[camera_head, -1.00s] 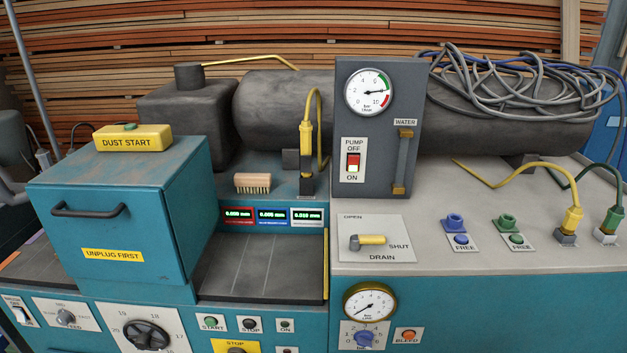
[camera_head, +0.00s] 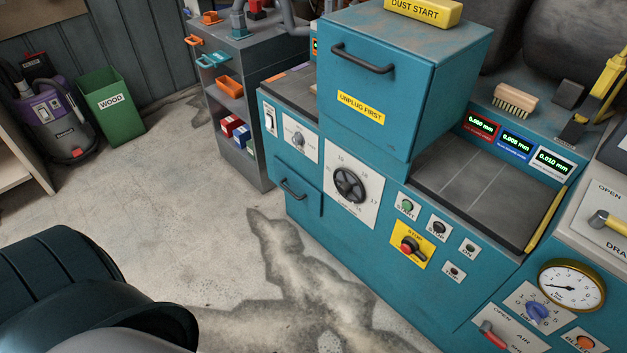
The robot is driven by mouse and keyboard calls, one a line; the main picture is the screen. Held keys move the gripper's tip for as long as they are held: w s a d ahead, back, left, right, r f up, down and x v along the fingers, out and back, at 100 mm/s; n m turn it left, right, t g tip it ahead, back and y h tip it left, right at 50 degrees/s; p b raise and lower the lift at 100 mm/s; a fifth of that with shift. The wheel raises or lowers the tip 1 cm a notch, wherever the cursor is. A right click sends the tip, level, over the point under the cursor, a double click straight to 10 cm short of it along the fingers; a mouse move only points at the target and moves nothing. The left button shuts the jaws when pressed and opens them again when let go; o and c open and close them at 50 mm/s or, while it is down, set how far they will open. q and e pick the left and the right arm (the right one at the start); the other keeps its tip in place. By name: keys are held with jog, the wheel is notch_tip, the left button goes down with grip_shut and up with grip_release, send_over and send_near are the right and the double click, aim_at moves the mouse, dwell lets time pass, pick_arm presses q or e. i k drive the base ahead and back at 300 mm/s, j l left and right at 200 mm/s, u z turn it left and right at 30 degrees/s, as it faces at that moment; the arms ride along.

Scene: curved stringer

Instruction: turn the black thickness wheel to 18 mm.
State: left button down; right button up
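The black thickness wheel (camera_head: 350,185) is a round spoked handwheel on a white dial plate (camera_head: 368,208) on the teal machine's front, left of the start and stop buttons. Numbers ring the plate; 18 shows at the upper right and 17 at the right. The exact setting is too small to tell. Nothing touches the wheel. Neither gripper is in view; a large dark rounded part of mine fills the lower left corner.
A teal hood (camera_head: 395,85) marked UNPLUG FIRST overhangs the wheel. A green WOOD bin (camera_head: 112,107) stands far left. The stained floor before the machine is clear.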

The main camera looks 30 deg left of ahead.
aim_at(347, 184)
jog(key=u, duration=0.75)
